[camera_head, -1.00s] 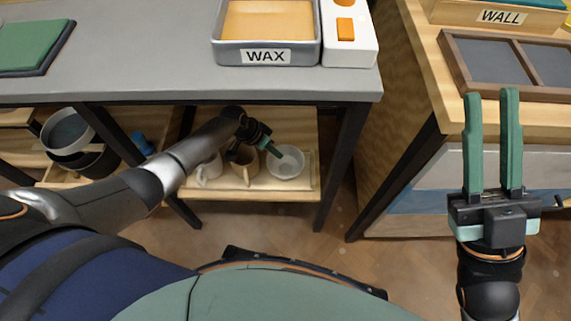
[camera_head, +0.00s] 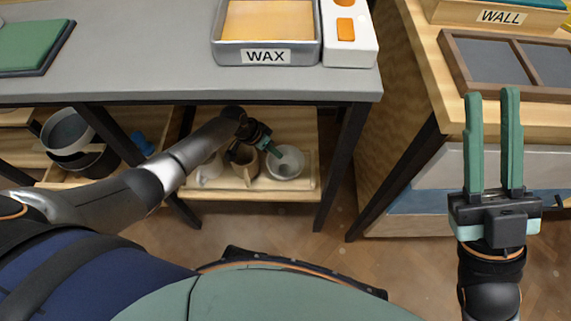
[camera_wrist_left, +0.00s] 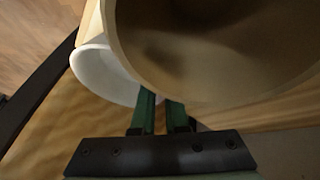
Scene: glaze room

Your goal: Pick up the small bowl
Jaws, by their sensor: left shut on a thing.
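The small bowl (camera_head: 290,172) is white and round, on the low wooden shelf under the grey table in the head view. In the left wrist view, part of the white bowl (camera_wrist_left: 100,75) shows at the left, beyond a large round brown vessel. My left gripper (camera_head: 277,151) reaches down to the bowl and is shut on its rim. Its green fingers (camera_wrist_left: 160,100) also show in the left wrist view, where the brown vessel hides part of the bowl. I cannot tell whether the bowl is clear of the shelf. My right gripper (camera_head: 492,96) is open, empty and raised at the right.
A brown mug (camera_head: 243,160) and a white mug (camera_head: 209,170) stand close left of the bowl. The grey tabletop (camera_head: 150,78) with the WAX tray (camera_head: 266,57) overhangs the shelf. A black table leg (camera_head: 341,165) stands to the right.

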